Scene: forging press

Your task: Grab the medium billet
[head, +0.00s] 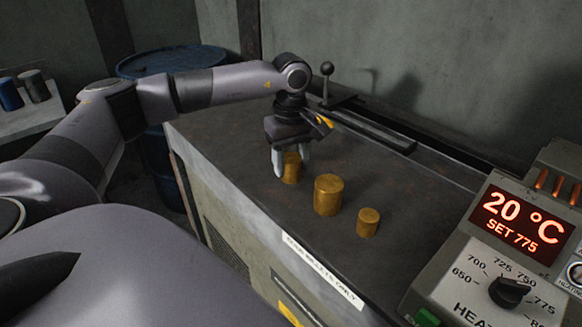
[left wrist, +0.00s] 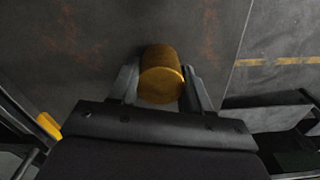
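Three golden cylindrical billets stand upright in a row on the dark bench top. The medium billet (head: 291,169) is at the left end, the large billet (head: 327,195) in the middle, and the small billet (head: 368,222) at the right. My left gripper (head: 292,166) points down with one finger on each side of the medium billet. In the left wrist view, the medium billet (left wrist: 160,76) sits between the fingers of my left gripper (left wrist: 161,82). The fingers are very close to its sides; whether they press on it is unclear. My right gripper is not in view.
The bench (head: 240,165) carries a label on its front edge and a rail with a ball-topped lever (head: 326,84) behind. A heater control panel (head: 510,250), reading 20 °C, set 775, stands at the right. A blue drum (head: 165,62) is behind my left arm.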

